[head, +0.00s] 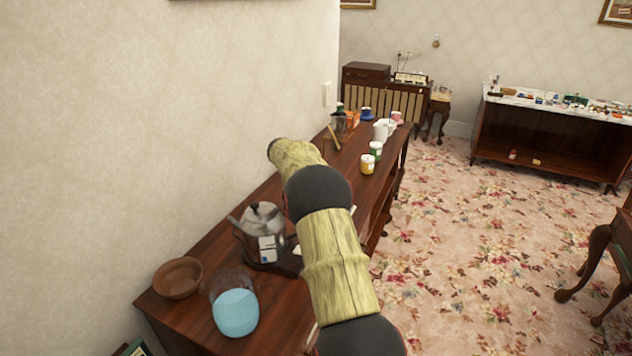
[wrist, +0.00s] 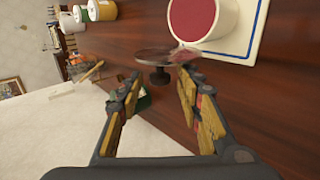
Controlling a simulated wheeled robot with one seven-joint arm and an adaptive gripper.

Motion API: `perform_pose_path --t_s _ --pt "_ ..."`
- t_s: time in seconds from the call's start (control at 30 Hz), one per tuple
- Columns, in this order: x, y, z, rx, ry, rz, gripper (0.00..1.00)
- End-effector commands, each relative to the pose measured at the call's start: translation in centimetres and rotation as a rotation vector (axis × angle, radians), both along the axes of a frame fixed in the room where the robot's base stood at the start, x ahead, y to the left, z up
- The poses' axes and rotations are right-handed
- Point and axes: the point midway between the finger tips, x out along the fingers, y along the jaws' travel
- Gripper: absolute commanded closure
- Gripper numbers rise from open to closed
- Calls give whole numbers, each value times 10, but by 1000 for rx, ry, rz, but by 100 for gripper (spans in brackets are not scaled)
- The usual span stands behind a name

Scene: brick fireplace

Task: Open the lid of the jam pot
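In the wrist view a white round pot (wrist: 200,22) with a flat dark-red top or filling is partly cut off by the upper edge. I take it to be the jam pot; whether the red is jam or a lid I cannot tell. It sits on a white tile (wrist: 250,35) with a blue line. A small dark stemmed piece with a thin reddish disc (wrist: 158,56) lies just beyond my fingertips; it may be a lid. My gripper (wrist: 160,78) is open, its fingers apart with nothing between them. The head view does not show the gripper, hidden by my arm.
The dark wooden sideboard (head: 205,262) runs along the wall. On it stand a metal teapot (head: 262,222), a brown bowl (head: 178,277), a glass vessel with blue contents (head: 236,312), and a yellow jar (head: 367,164) among several pots.

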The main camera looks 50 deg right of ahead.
Motion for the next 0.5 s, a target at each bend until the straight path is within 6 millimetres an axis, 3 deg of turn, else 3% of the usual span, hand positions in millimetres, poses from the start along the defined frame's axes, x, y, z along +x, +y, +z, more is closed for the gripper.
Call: perform_pose_path --t_s 0.2,0.5 --pt "-7 28 29 0 0 1 64" --pt "-11 42 42 1 3 1 64"
